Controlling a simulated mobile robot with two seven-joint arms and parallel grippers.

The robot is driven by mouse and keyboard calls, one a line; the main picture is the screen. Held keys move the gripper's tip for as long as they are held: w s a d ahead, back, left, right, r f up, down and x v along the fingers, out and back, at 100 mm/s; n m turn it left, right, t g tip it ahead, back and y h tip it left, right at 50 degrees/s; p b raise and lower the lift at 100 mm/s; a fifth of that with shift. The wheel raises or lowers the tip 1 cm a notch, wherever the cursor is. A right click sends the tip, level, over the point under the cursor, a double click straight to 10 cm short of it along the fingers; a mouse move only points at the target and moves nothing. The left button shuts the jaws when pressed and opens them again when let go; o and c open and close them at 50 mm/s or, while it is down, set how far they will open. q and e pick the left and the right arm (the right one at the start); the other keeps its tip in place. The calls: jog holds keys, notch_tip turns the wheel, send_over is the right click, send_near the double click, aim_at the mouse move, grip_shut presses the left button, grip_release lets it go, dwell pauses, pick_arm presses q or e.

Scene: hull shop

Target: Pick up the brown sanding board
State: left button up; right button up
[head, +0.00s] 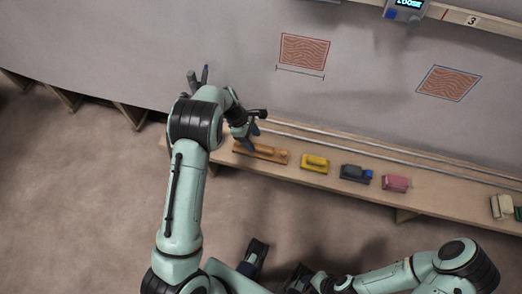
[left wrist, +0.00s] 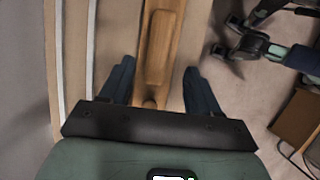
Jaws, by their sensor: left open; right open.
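The brown sanding board (head: 268,154) lies lengthwise on the long wooden shelf (head: 335,180), at its left end. In the left wrist view the board (left wrist: 158,50) runs up the picture, with a raised grip along its middle and a small knob at its near end. My left gripper (head: 247,136) is open over the board's left end. In the left wrist view its dark fingers (left wrist: 160,88) stand on either side of the board, with nothing held. My right gripper (head: 278,268) is open and empty, low over the floor; it also shows in the left wrist view (left wrist: 238,42).
Along the shelf to the right stand a yellow block (head: 315,163), a dark grey tool with a blue end (head: 356,174), a pink block (head: 396,183) and a cream item (head: 502,207). Rails (head: 400,166) run behind them below the grey hull (head: 230,30).

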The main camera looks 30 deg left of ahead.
aim_at(260, 146)
pick_arm(q)
jog(key=x, duration=0.4)
jog(key=shift+w+d+r, duration=0.15)
jog(key=shift+w+d, duration=0.05)
jog(key=shift+d, duration=0.2)
jog(key=shift+d+f, duration=0.1)
jog(key=shift+f, duration=0.2)
jog(key=shift+f+b, duration=0.25)
jog(key=shift+b, duration=0.05)
jog(key=shift+w, duration=0.1)
grip_shut()
